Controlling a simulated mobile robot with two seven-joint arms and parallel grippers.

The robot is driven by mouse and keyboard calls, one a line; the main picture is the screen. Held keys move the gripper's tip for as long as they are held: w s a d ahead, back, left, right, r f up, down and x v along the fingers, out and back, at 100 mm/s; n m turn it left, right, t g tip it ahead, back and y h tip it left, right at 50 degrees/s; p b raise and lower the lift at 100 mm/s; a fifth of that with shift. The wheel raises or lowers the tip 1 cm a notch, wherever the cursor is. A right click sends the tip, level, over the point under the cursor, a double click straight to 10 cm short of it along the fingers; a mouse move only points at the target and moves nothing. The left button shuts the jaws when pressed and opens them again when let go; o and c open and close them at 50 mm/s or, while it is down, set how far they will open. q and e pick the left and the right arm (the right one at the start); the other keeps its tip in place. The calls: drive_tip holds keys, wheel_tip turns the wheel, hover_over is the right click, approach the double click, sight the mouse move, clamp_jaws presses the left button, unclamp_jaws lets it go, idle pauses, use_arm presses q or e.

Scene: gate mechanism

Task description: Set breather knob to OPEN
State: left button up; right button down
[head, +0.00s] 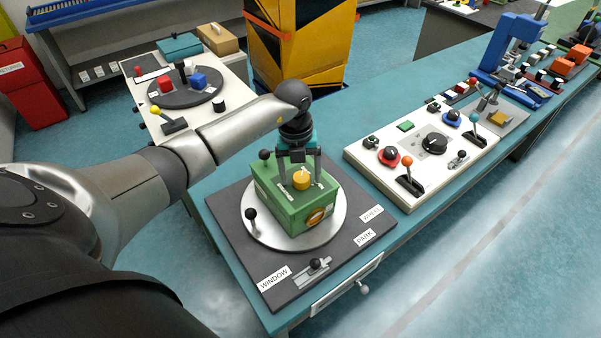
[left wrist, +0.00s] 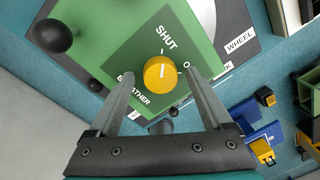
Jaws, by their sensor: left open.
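The breather knob (head: 301,180) is a small yellow round knob on top of a green box (head: 283,214). In the left wrist view the knob (left wrist: 159,73) shows a short white line, roughly in line with the word SHUT above it. The word BREATHER is partly covered by a finger; I cannot read an OPEN mark. My left gripper (head: 301,181) points down over the box. In the left wrist view its fingers (left wrist: 160,77) are open on either side of the knob, with gaps visible, so it is not gripped. My right gripper is not in view.
The box stands on a round silver plate (head: 262,238) on a dark board (head: 236,252) with WINDOW, WHEEL and PARK labels. A black-balled lever (head: 251,214) stands by the box's left side. A white control panel (head: 416,180) lies to the right; a turntable station (head: 186,86) is behind left.

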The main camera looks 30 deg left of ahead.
use_arm(q)
clamp_jaws()
idle(0.7)
